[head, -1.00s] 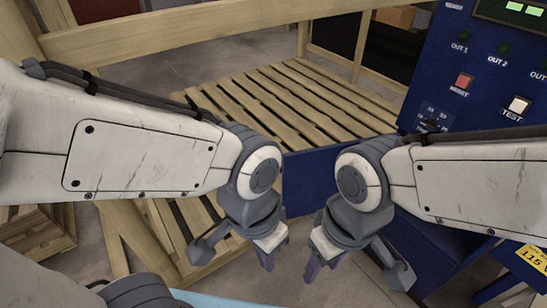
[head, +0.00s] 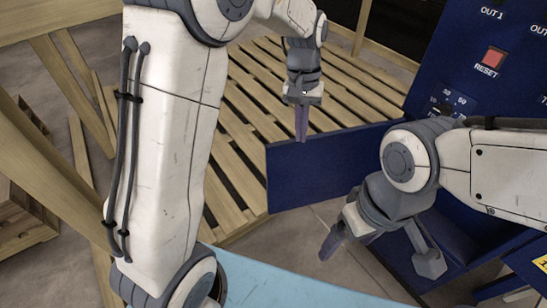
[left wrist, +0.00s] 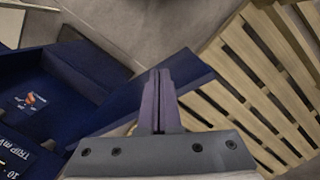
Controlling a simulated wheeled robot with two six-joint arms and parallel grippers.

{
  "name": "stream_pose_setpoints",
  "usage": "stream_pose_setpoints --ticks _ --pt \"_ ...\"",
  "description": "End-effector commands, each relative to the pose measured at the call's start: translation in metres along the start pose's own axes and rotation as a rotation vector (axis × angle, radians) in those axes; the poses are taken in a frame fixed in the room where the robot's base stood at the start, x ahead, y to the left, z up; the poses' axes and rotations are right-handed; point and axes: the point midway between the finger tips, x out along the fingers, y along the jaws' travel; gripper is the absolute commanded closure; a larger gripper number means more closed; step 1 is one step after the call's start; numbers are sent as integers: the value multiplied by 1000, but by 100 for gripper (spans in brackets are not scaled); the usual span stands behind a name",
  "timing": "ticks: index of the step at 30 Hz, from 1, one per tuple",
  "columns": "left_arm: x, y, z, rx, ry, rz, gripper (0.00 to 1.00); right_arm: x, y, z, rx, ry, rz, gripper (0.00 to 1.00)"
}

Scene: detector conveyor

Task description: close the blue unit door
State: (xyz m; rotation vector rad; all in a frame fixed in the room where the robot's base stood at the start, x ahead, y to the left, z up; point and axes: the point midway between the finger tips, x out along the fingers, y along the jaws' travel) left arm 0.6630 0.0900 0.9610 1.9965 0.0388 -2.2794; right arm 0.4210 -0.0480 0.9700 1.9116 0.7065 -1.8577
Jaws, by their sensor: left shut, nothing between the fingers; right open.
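The blue unit (head: 440,60) stands at the right with its control panel. Its blue door (head: 345,172) is open and sticks out to the left as a flat panel in front of the wooden slats. My left gripper (head: 301,138) is shut and empty, pointing down, with its fingertips at the door's top edge. I cannot tell if they touch. In the left wrist view the shut fingers (left wrist: 159,80) overlap the door (left wrist: 192,77). My right gripper (head: 333,242) is open, low in front of the door and left of the unit's lower part.
A slatted wooden pallet (head: 240,150) lies behind and left of the door. Wooden rails (head: 85,28) run at the back left. A light blue surface (head: 270,285) is at the bottom. Grey floor (head: 300,235) shows between door and right gripper.

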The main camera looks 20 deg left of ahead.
Motion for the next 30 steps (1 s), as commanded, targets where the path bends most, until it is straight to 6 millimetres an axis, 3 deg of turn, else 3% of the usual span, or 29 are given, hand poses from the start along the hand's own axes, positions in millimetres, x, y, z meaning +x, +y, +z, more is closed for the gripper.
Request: stream_pose_setpoints --ticks 1,3,6,9,13,19,30 --pt "23 -23 -33 -95 -22 5 100 13 1 1 0 0 0 10" --pt "40 -50 -66 -205 -43 13 100 20 2 1 0 0 0 10" --pt "63 -87 -100 -329 -68 23 100 28 2 1 0 0 0 10" --pt "80 -114 -120 -413 -86 30 100 32 2 2 0 0 0 10" --pt "91 -130 -130 -465 -96 35 100 34 2 2 0 0 0 10" --pt "112 -131 -129 -472 -101 35 100 35 2 2 0 0 0 10" --pt "190 -126 -122 -468 -102 34 100 36 3 2 0 0 0 10"
